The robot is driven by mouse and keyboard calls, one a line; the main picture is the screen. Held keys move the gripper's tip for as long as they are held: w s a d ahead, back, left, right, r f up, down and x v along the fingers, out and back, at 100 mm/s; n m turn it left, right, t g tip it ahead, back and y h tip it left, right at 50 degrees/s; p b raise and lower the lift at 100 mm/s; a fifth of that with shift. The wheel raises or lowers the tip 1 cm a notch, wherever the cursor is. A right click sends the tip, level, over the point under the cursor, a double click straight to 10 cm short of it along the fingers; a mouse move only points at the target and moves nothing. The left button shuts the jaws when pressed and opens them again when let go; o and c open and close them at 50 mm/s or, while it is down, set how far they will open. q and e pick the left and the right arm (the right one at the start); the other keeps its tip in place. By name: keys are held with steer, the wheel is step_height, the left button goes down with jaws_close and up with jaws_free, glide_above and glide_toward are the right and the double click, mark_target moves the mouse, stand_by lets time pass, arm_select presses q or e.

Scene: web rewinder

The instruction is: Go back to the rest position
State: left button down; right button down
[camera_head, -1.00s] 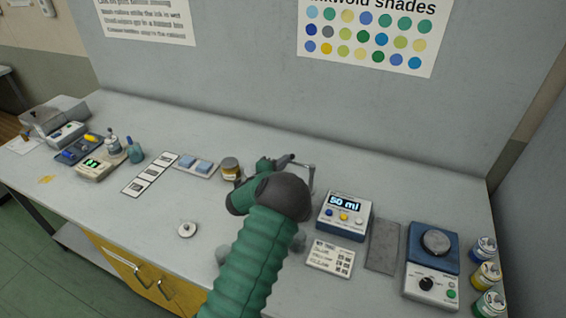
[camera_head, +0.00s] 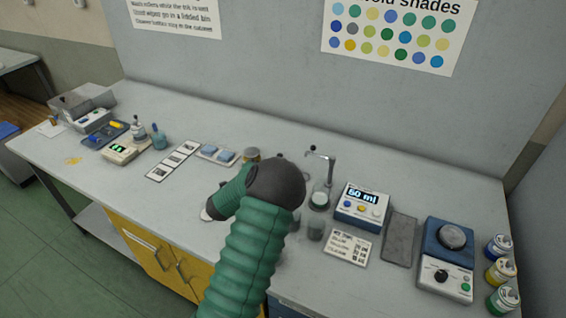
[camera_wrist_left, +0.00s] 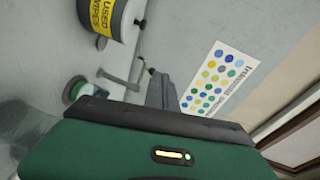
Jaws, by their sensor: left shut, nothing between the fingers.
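My left arm (camera_head: 245,255), green and ribbed with a dark joint, rises from the bottom middle of the head view and bends left over the bench. Its gripper is hidden there behind the arm. In the left wrist view, my left gripper (camera_wrist_left: 153,74) shows as grey fingers beyond its green housing. The fingers are shut with nothing between them. My right arm and gripper are in neither view.
Bare bench (camera_head: 140,205) lies front left.

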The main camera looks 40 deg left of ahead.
arm_select(q)
steer(key=s+d+f+n+g+p, duration=0.1)
steer(key=s+d+f+n+g, duration=0.1)
steer(key=d+n+g, duration=0.35)
steer(key=s+d+f+n+g+p, duration=0.1)
steer(key=s+d+f+n+g, duration=0.1)
steer(key=d+n, duration=0.65)
steer(key=s+d+f+g+h, duration=0.1)
steer(key=s+d+g, duration=0.5)
steer(key=s+d, duration=1)
steer(key=shift+d+f+n+h, duration=0.2)
steer(key=shift+d+n+h, duration=0.1)
steer(key=shift+d+h, duration=0.7)
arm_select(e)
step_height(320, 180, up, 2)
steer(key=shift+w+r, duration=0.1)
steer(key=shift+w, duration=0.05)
arm_select(q)
steer(key=shift+d+r, duration=0.1)
steer(key=shift+d, duration=0.35)
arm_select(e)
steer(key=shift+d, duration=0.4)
arm_select(q)
steer(key=shift+a, duration=0.2)
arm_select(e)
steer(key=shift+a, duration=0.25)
